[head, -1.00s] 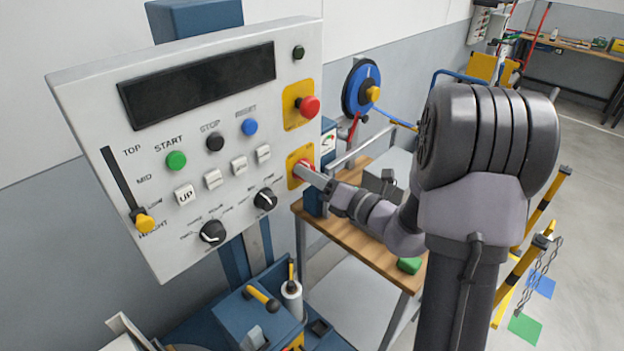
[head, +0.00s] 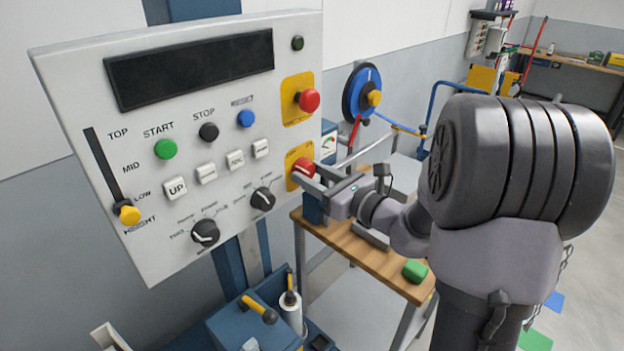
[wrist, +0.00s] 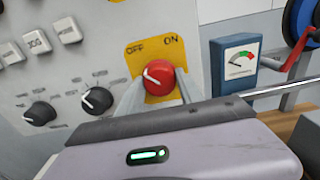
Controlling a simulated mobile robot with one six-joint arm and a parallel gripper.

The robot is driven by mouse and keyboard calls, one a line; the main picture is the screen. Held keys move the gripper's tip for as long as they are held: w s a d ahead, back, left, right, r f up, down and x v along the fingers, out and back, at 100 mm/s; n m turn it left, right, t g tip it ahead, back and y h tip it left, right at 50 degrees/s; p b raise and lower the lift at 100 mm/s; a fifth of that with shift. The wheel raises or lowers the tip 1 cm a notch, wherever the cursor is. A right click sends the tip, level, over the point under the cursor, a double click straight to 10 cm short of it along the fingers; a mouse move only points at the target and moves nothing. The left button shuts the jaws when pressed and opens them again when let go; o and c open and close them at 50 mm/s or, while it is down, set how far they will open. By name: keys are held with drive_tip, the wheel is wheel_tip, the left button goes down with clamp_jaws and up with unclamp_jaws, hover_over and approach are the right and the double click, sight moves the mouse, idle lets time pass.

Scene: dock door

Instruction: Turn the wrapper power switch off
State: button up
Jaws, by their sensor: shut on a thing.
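The wrapper power switch is a red rotary knob (head: 303,167) on a yellow plate (wrist: 182,55) at the panel's lower right. In the wrist view the plate reads OFF at upper left and ON at upper right. The white mark on the knob (wrist: 160,75) points up and left, toward the OFF side. My gripper (head: 312,177) is shut on the knob, one finger on either side; both fingers also show in the wrist view (wrist: 160,92).
A red button (head: 309,100) on another yellow plate sits just above. Rotary selectors (head: 262,198) and white buttons (head: 207,173) are to the left. A gauge box (wrist: 238,62) stands close on the right. A wooden bench (head: 375,262) lies below my arm.

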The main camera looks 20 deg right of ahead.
idle(0.3)
drive_tip(key=o, duration=1.4)
drive_tip(key=p+v, duration=0.1)
drive_tip(key=v, duration=1.6)
drive_tip(key=shift+s+d+p, duration=0.1)
drive_tip(key=shift+s+p, duration=0.15)
drive_tip(key=shift+p, duration=0.15)
